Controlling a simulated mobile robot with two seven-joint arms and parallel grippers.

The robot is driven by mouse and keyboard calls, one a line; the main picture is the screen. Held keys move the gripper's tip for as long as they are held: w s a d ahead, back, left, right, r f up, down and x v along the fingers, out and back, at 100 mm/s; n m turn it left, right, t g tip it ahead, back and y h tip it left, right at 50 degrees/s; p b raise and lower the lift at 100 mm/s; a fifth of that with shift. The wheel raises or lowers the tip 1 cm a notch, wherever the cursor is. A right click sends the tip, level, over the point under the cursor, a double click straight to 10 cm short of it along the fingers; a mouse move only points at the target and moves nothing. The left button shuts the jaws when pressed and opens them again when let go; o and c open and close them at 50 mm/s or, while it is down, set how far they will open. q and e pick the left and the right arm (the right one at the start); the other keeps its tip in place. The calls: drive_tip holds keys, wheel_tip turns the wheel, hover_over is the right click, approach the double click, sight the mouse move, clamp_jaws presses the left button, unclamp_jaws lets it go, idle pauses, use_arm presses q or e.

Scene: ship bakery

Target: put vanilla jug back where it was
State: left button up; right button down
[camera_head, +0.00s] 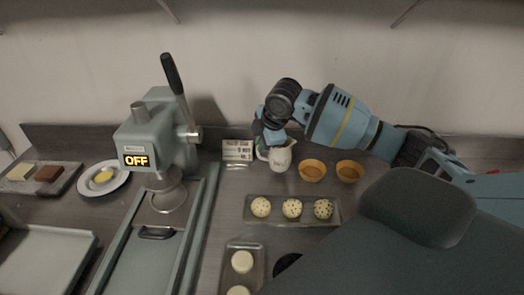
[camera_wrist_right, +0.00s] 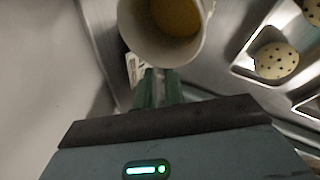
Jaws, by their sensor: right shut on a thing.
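My left gripper is not in view.
A tray (camera_head: 285,219) with three speckled balls lies in front. A grey press marked OFF (camera_head: 150,135) stands left. The back wall is close behind.

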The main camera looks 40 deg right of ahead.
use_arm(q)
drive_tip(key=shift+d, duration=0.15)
use_arm(e)
drive_tip(key=shift+f, duration=1.6)
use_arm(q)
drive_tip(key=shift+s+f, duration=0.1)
use_arm(e)
drive_tip(key=c, duration=1.5)
unclamp_jaws()
drive_tip(key=shift+f, duration=0.15)
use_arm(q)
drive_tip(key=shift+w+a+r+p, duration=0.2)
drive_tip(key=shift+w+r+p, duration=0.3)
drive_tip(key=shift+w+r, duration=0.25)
use_arm(e)
drive_tip(key=v, duration=1.2)
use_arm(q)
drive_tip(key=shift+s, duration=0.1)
